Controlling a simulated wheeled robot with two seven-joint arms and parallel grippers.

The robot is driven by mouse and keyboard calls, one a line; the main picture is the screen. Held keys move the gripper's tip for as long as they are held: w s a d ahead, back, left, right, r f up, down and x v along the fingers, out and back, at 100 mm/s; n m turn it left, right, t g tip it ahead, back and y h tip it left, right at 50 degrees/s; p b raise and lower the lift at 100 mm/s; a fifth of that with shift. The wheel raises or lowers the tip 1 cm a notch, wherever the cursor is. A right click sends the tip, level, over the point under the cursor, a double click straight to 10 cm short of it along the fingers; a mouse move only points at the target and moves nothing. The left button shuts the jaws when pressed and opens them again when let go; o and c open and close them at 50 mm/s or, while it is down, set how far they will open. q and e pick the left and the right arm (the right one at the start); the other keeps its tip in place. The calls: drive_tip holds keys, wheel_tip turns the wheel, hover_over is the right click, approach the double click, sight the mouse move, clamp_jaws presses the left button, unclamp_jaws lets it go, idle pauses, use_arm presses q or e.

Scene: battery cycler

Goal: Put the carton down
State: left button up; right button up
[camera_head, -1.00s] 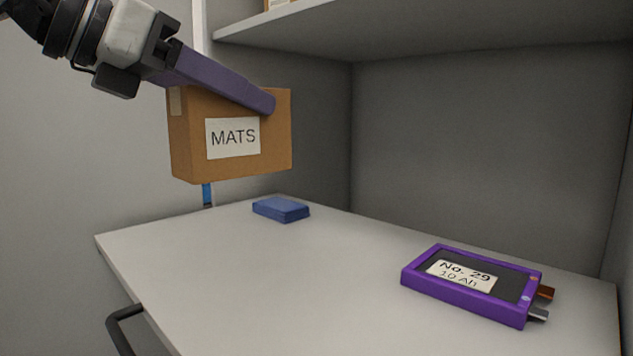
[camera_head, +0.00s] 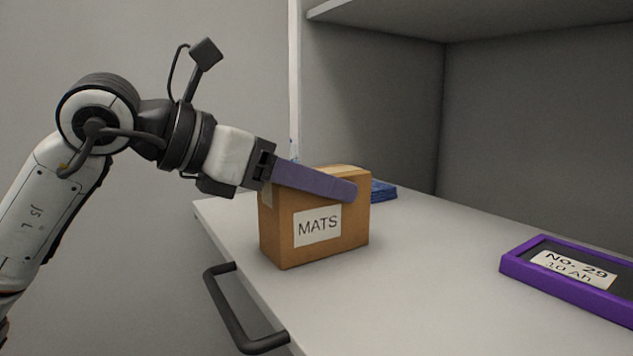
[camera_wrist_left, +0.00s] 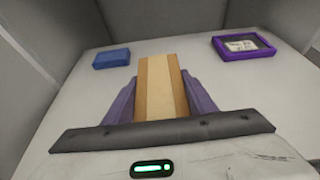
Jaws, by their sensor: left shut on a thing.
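The brown carton (camera_head: 340,240) with a white MATS label is upright at the left end of the grey worktop (camera_head: 420,290). Its underside appears to be at the worktop; I cannot tell for sure whether it bears on it. My left gripper (camera_head: 350,190) is shut on the carton, one purple finger along its near face by the top. In the left wrist view the carton's top (camera_wrist_left: 158,88) with its pale tape lies between both fingers. My right gripper is in neither view.
A blue block (camera_head: 383,190) lies behind the carton, partly hidden by it; it also shows in the left wrist view (camera_wrist_left: 111,58). A dark handle (camera_head: 240,315) juts from the left edge; a shelf (camera_head: 480,15) overhangs behind.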

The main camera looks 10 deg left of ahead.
use_arm(q)
drive_tip(key=shift+r, duration=0.1)
drive_tip(key=o, duration=1.2)
drive_tip(key=b+v, duration=0.1)
drive_tip(key=v, duration=1.1)
